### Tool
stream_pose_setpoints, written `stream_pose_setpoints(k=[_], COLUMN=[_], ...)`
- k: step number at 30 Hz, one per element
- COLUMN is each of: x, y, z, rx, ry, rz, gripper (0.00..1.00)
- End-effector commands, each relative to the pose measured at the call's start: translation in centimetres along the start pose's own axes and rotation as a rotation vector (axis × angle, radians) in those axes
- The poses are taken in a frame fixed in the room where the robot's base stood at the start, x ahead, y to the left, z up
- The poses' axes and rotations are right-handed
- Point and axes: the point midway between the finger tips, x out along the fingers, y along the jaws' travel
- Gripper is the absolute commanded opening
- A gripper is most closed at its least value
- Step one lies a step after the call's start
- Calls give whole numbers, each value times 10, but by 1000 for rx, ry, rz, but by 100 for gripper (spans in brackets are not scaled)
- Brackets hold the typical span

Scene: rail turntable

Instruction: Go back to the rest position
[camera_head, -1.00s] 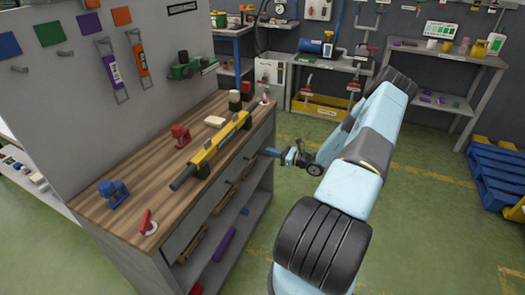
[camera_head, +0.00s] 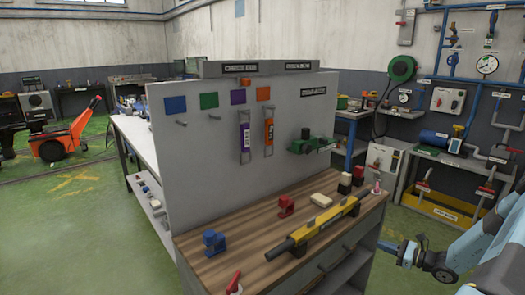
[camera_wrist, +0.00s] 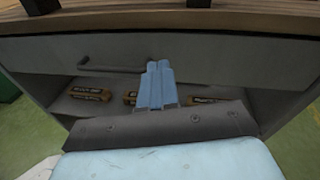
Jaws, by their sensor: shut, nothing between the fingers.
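My gripper (camera_head: 388,247) is at the right of the head view, beside the front of the wooden-topped workbench (camera_head: 225,267). In the wrist view my gripper (camera_wrist: 158,68) is shut and empty, its two blue fingers side by side. The fingers point toward the grey drawer front (camera_wrist: 215,55) and its dark handle (camera_wrist: 110,67). Whether the fingertips touch the drawer front cannot be told.
A yellow and black tool (camera_head: 318,228) lies along the bench top, with a blue clamp (camera_head: 214,242) and a red clamp (camera_head: 287,206) near it. Brown-yellow bars (camera_wrist: 90,94) lie on the shelf under the drawer. Green floor at left (camera_head: 70,225) is clear.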

Motion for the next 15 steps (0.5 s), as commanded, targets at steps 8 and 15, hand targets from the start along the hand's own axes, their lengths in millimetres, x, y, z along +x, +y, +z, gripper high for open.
stream_pose_setpoints(k=[8, 15], x=[27, 44], y=[25, 53], z=[74, 133], rx=[-200, -373], ry=[113, 204], rz=[239, 426], gripper=[0, 0])
